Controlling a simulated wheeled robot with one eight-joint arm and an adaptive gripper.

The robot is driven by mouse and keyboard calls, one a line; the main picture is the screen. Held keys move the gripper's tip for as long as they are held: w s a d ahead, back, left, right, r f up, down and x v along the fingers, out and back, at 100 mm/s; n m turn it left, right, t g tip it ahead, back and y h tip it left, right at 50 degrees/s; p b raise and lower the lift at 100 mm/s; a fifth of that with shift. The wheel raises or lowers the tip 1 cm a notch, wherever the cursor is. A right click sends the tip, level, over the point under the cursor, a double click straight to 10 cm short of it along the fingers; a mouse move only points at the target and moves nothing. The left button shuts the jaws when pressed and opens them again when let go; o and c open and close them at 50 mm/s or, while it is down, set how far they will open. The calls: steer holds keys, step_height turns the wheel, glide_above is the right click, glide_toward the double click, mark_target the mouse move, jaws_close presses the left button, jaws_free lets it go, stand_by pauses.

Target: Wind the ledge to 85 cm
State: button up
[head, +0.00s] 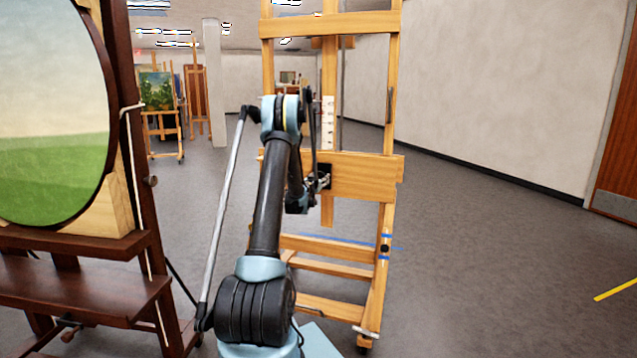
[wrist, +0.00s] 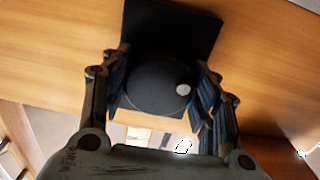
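The ledge (head: 365,178) is a light wooden board across the wooden easel (head: 393,80) in the head view. It fills much of the wrist view (wrist: 265,60). A round black knob (wrist: 155,85) with a pale dot to its right sits before a black plate (wrist: 185,25) on the ledge. My gripper (wrist: 162,80) has one finger on each side of the knob, very close to it. Whether the fingers touch it I cannot tell. In the head view my arm partly hides the gripper (head: 312,182). A white marked scale (head: 328,118) stands above the ledge; its figures are unreadable.
A dark easel (head: 130,190) with an oval landscape painting (head: 45,110) stands close on the left. Another easel with a picture (head: 160,95) and a pillar (head: 215,80) are farther back. Blue bands (head: 385,236) mark the easel's right leg. Floor at right is clear.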

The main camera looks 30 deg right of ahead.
steer(key=shift+w+m, duration=0.1)
steer(key=shift+m, duration=0.2)
steer(key=o, duration=1.1)
steer(key=v, duration=1.2)
